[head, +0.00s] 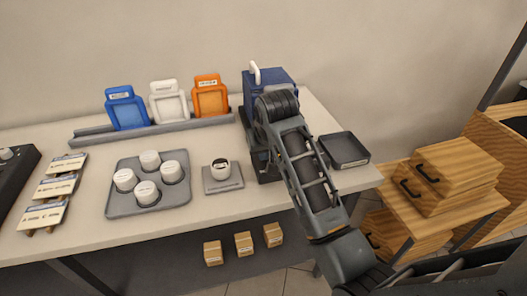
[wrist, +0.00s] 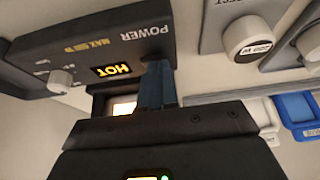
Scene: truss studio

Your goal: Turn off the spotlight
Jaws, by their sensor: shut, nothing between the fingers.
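In the wrist view a dark control box (wrist: 100,45) fills the upper left, its lettering upside down. It carries the word POWER, a lit orange HOT display (wrist: 112,71), a "MAX 600 W" label and a grey knob (wrist: 60,82). My gripper (wrist: 156,68) is shut and empty, its blue fingertips at the box face by the word POWER. They hide whatever is there, and I cannot tell whether they touch. A bright warm glow (wrist: 123,106) shows beside the fingers. In the head view my arm covers my gripper and much of the blue-topped unit (head: 257,90).
A grey tray with white cups (head: 148,205), a small cup on a square plate (head: 222,185) and a rack of blue, white and orange frames (head: 168,102) share the table. A dark empty tray (head: 345,150) lies right of my arm. Wooden drawers (head: 440,175) stand further right.

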